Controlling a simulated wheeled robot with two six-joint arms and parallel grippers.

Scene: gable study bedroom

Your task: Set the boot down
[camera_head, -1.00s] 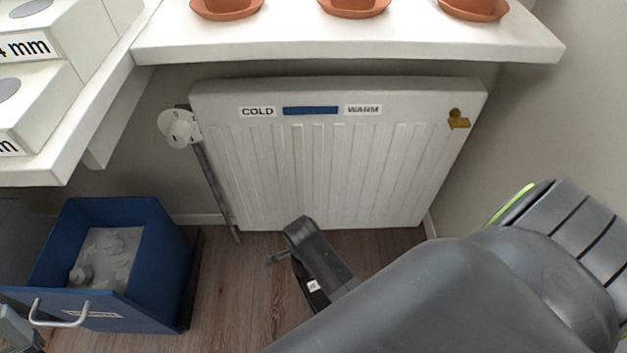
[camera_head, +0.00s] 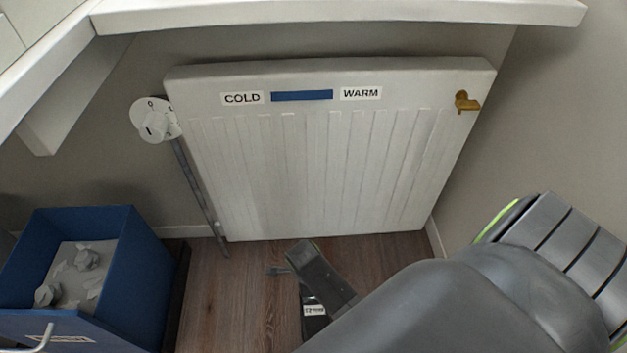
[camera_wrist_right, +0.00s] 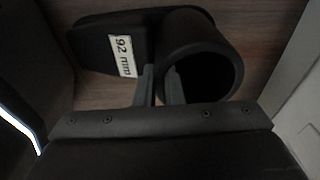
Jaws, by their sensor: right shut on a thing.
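The black boot (camera_wrist_right: 112,35) shows in the right wrist view, with a white "92 mm" label on it and its round open shaft towards the right. My right gripper (camera_wrist_right: 160,80) is shut on the rim of the shaft, one finger appearing inside the opening and one outside. In the head view the gripper (camera_head: 280,270) is low in front of the radiator, and a dark part of the boot (camera_head: 312,325) with its label shows below it. My arm hides most of the boot there. I cannot tell whether its sole touches the floor. My left gripper is out of view.
A white radiator (camera_head: 310,170) with "COLD" and "WARM" labels stands at the wall, with a dial (camera_head: 155,120) at its left. A blue open drawer (camera_head: 130,265) holding crumpled grey pieces is at lower left. Wooden floor (camera_head: 225,300) is bare between drawer and boot.

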